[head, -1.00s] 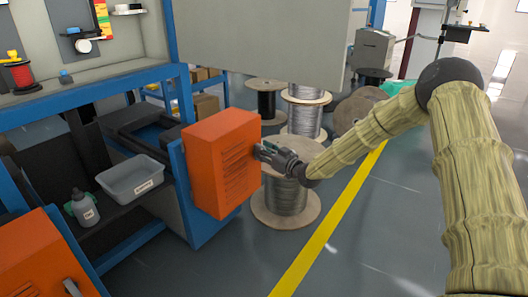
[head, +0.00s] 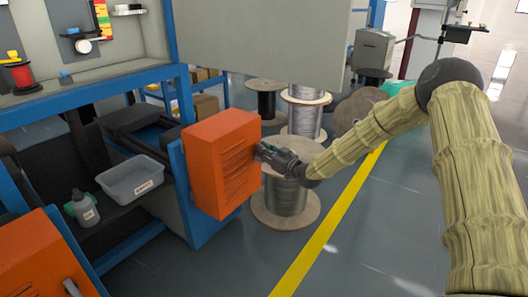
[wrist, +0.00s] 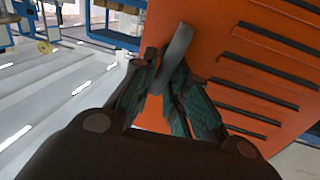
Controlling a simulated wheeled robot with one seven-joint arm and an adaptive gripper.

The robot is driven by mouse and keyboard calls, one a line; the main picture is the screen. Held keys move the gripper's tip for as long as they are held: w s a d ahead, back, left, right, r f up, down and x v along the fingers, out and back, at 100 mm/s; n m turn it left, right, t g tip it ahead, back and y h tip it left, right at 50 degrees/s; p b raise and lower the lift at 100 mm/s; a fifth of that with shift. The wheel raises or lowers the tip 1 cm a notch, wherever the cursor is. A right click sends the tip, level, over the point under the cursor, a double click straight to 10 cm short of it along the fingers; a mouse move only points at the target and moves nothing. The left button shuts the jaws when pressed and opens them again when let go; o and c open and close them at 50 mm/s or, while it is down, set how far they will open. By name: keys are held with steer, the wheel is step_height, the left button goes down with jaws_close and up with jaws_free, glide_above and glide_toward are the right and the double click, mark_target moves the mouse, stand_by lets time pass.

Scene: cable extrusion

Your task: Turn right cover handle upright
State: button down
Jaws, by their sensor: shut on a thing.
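The right cover (head: 222,160) is an orange vented panel hinged at the blue machine frame. It also fills much of the wrist view (wrist: 215,45). My gripper (head: 262,152) is at the cover's right edge. In the wrist view, my gripper (wrist: 163,82) is shut on the grey handle (wrist: 178,45), a flat bar that sticks up from between the fingertips and tilts a little to the right there. The handle's lower part is hidden by the fingers. In the head view the gripper covers the handle.
A second orange cover (head: 45,262) with a grey handle (head: 72,288) is at the lower left. A grey bin (head: 130,180) and a bottle (head: 84,207) stand on the shelf between. A wire spool (head: 285,200) stands behind my gripper.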

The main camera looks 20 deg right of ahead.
stand_by(0.4)
steer(key=c, duration=1.5)
jaws_free()
steer(key=shift+d, duration=0.1)
steer(key=v, duration=1.2)
